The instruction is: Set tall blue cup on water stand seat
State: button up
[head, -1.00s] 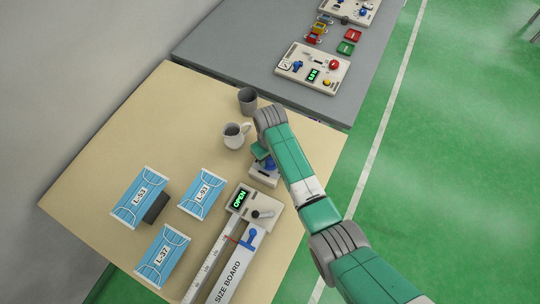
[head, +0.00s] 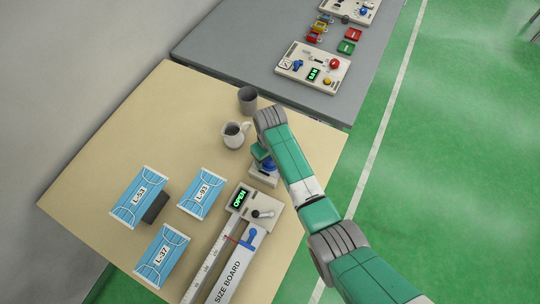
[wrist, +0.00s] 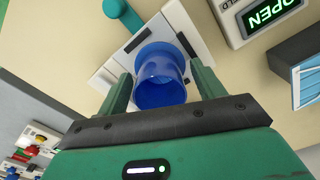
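The tall blue cup (wrist: 160,80) stands between my gripper's two green fingers in the wrist view, with narrow gaps showing at its sides. My gripper (wrist: 160,72) looks open around it. The cup's far end is over the pale plate of the water stand (wrist: 108,75); I cannot tell from here whether it rests fully on the seat. In the head view the blue cup (head: 268,165) shows partly behind my gripper (head: 260,154), at the white stand (head: 263,179).
A white mug (head: 233,138) and a grey mug (head: 247,97) stand to the upper left of the stand. The size board (head: 228,275) with its OPEN display lies below it. Several blue mask packs (head: 200,205) lie at left. A grey table (head: 240,45) with control panels is behind.

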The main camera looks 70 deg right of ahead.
notch_tip(320, 180, up, 13)
jog(key=p, duration=0.2)
jog(key=shift+r, duration=0.1)
dwell(0.4)
